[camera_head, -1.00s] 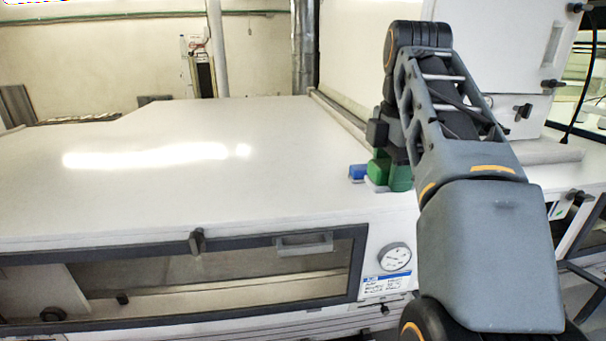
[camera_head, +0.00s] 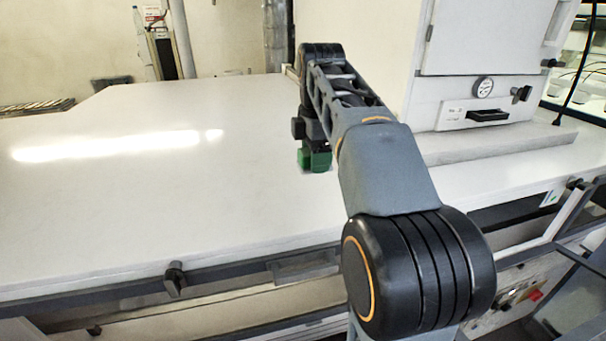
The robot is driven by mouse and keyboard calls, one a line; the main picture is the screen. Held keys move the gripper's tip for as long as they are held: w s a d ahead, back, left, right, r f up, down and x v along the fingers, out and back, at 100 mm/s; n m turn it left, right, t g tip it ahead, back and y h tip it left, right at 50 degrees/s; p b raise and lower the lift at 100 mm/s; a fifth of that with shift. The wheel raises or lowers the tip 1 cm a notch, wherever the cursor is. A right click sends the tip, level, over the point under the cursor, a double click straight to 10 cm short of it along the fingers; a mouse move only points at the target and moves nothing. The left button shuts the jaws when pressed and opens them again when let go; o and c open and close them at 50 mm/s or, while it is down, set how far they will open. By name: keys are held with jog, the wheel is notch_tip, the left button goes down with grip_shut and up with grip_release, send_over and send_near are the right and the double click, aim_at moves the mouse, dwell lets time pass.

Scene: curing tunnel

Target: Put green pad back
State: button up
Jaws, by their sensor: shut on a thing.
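The green pad (camera_head: 319,161) shows as a small green block at the lower end of my gripper (camera_head: 314,150), over the white top of the long machine (camera_head: 150,210). My gripper points down and is shut on the pad. The fingertips are small and partly hidden by the pad and my wrist. I cannot tell whether the pad touches the white top or hangs just above it.
A white cabinet (camera_head: 490,45) with a dial gauge (camera_head: 483,87) stands at the back right. A low pale ledge (camera_head: 500,143) runs along its foot. A dark knob (camera_head: 175,279) sits on the front edge. The white top to the left is clear.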

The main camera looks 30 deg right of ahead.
aim_at(304, 190)
jog(key=shift+w+a+f, duration=0.15)
jog(key=shift+w+f, duration=0.45)
jog(key=shift+f, duration=0.2)
jog(key=shift+w+a+f, duration=0.15)
jog(key=shift+w+f, duration=0.4)
jog(key=shift+f, duration=0.2)
jog(key=f, duration=0.1)
jog(key=w+f+p, duration=0.1)
jog(key=f, duration=0.1)
jog(key=shift+w+a+f, duration=0.1)
jog(key=shift+w+a, duration=0.05)
jog(key=shift+w, duration=0.05)
jog(key=shift+f, duration=0.7)
jog(key=shift+s, duration=0.1)
jog(key=shift+f, duration=0.15)
jog(key=o, duration=1)
jog(key=shift+c, duration=0.2)
notch_tip(304, 190, up, 12)
jog(key=shift+s+r, duration=0.2)
jog(key=shift+s, duration=0.05)
